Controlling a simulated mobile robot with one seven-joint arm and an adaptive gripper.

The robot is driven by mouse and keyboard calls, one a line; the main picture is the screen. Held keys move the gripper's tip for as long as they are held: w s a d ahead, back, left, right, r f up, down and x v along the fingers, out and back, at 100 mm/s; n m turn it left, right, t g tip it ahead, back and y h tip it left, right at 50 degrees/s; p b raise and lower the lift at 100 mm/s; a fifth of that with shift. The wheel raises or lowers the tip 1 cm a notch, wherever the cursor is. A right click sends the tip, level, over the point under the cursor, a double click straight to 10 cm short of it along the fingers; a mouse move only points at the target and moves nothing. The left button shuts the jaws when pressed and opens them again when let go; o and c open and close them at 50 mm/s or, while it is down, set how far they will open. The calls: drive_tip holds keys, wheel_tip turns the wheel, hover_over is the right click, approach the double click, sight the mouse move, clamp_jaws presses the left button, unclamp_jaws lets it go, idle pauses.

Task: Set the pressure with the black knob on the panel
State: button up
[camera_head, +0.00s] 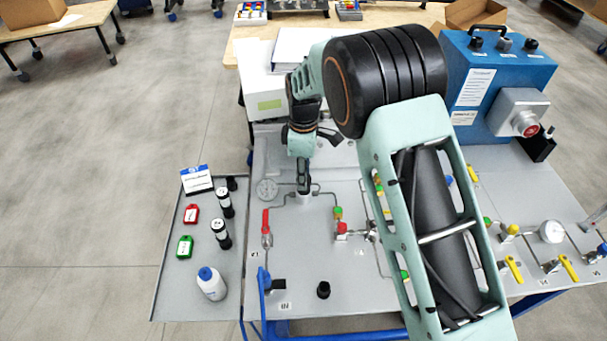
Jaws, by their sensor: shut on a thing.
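The grey panel (300,255) carries piping, valves and fittings. My gripper (304,186) points down at the panel's upper left part, just right of the round pressure gauge (266,190). It is shut on a dark part on top of a small light fitting in the pipe line, which I take to be the black knob. My gripper and wrist hide most of this knob. The gauge's needle is too small to read. A separate short black round piece (323,290) stands near the panel's front edge, apart from my gripper.
A red-handled valve (266,222) is close below the gauge. A side tray (170,290) on the left holds a white bottle (211,284), red and green tags and black-and-white cylinders. A blue box (497,80) stands at the back right. My arm covers the panel's middle.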

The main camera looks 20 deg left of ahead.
drive_tip(key=shift+m, duration=0.3)
drive_tip(key=m+b, duration=0.1)
drive_tip(key=m, duration=0.1)
drive_tip(key=shift+m, duration=0.3)
drive_tip(key=m+b, duration=0.1)
drive_tip(key=m, duration=0.2)
drive_tip(key=shift+w+m+b, duration=0.1)
drive_tip(key=shift+m+b, duration=0.25)
drive_tip(key=shift+m, duration=0.05)
drive_tip(key=m, duration=0.3)
drive_tip(key=shift+m+b, duration=0.3)
drive_tip(key=shift+b, duration=0.05)
drive_tip(key=m, duration=0.3)
drive_tip(key=shift+m+b, duration=0.3)
drive_tip(key=m, duration=0.3)
drive_tip(key=shift+m, duration=0.3)
drive_tip(key=m, duration=0.3)
drive_tip(key=shift+m, duration=0.3)
drive_tip(key=m, duration=0.6)
drive_tip(key=shift+r, duration=0.1)
drive_tip(key=shift+m, duration=0.4)
